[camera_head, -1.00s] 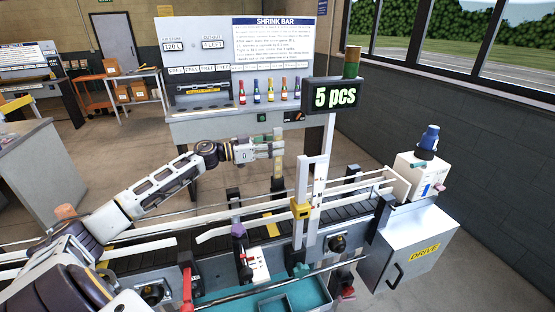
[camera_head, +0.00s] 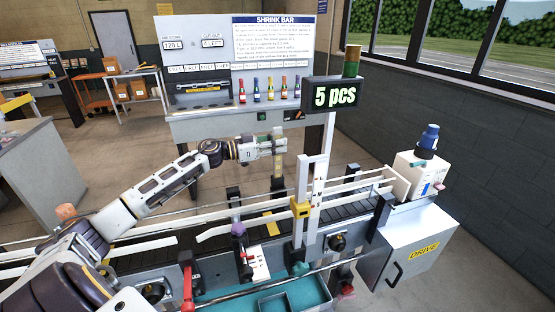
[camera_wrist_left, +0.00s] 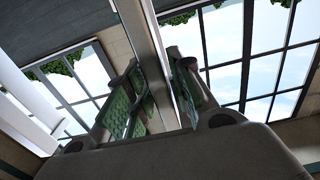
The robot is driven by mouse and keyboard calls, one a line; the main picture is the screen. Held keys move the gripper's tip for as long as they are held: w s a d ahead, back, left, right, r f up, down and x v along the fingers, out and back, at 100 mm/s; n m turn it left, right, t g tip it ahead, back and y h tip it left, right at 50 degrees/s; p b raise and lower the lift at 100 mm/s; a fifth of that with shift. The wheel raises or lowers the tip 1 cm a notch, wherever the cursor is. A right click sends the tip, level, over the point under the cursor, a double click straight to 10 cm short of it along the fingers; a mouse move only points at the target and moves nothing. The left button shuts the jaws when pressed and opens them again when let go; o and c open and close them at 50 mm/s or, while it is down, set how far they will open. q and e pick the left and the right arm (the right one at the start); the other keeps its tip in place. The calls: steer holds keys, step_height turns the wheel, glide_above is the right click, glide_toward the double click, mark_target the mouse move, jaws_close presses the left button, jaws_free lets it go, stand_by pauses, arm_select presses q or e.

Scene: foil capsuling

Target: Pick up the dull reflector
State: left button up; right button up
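My left gripper (camera_head: 275,146) is stretched out past the far side of the conveyor, near the top of a pale post (camera_head: 278,168). In the left wrist view its two fingers (camera_wrist_left: 160,92) stand apart with green textured pads. No held object shows between them; a grey beam runs behind the gap. I cannot single out the dull reflector in either view; it may be hidden or too small to tell. My right gripper is not in view.
The conveyor (camera_head: 345,212) runs across below the arm, with pale guide rails and an upright with a yellow clamp (camera_head: 300,209). A teal tray (camera_head: 285,300) is at the front. The shrink bar board (camera_head: 273,40) and several small bottles stand behind. A white box (camera_head: 415,177) is at right.

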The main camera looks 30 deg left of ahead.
arm_select(q)
jaws_close()
steer(key=shift+r, duration=5)
